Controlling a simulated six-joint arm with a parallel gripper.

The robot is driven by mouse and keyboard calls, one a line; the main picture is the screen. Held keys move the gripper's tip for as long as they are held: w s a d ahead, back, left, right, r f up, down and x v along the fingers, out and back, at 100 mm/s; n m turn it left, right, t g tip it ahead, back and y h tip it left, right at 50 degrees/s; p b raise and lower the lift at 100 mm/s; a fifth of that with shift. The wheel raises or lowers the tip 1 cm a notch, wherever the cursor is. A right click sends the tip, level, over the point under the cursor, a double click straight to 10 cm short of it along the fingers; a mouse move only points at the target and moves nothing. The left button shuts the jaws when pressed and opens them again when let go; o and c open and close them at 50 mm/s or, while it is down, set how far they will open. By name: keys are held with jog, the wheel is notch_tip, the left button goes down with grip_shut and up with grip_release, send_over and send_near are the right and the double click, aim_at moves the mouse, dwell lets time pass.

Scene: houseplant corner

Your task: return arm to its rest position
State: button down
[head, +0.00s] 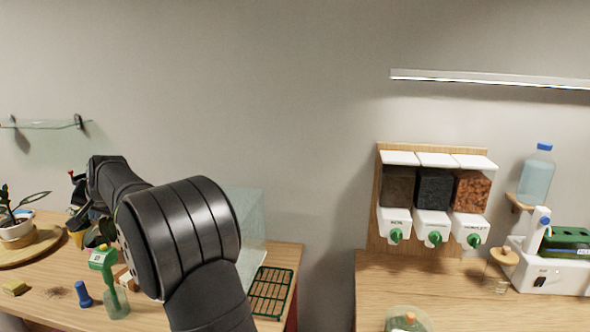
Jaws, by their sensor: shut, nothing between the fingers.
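My dark arm rises from the bottom of the head view and bends left over the left table (45,300). My gripper (78,218) is at the far end of the arm, small and partly hidden by the arm links. It is shut with nothing in it. It hangs over the back left of the table, close to a yellow pot (77,238) and some dark leaves. I cannot tell whether it touches them.
A potted plant (16,228) stands on a round wooden board at left. A green-topped spray bottle (116,303), a blue object (83,294) and a green rack (271,290) are on the table. Three dispensers (433,195) stand right. A gap separates the tables.

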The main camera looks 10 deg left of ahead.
jog(key=shift+f, duration=1.2)
